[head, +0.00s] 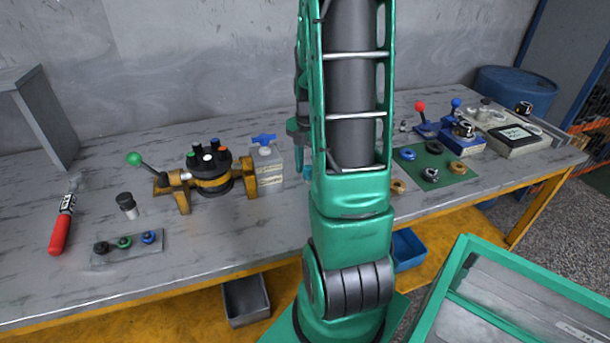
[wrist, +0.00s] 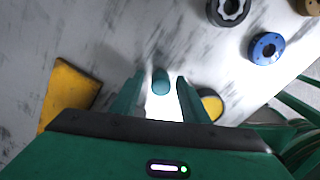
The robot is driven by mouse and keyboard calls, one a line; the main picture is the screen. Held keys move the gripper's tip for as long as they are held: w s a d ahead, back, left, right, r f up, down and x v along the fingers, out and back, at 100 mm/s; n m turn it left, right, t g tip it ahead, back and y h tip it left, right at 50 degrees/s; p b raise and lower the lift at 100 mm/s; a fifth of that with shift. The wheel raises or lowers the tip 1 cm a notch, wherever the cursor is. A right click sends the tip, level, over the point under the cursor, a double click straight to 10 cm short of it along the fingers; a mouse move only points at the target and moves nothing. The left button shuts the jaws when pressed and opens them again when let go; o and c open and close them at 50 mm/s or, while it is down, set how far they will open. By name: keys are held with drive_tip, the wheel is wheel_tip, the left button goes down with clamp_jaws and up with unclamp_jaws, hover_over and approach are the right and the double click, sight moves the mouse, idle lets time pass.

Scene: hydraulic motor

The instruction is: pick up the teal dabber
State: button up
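The teal dabber (wrist: 161,82) shows in the wrist view as a teal rounded top, with a bright white part just below it in the picture. It lies between the two green fingers of my gripper (wrist: 160,92). The fingers are spread, with gaps beside the teal top; I see no firm contact. In the head view a small teal piece (head: 306,172) shows at the left edge of my arm, above the bench. My arm hides most of it, and my gripper (head: 299,130) is only partly seen there.
A valve with a green-knobbed lever (head: 208,170) is further left. A green mat with rings (head: 436,165) lies to the right.

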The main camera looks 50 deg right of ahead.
clamp_jaws()
drive_tip(key=shift+r, duration=0.1)
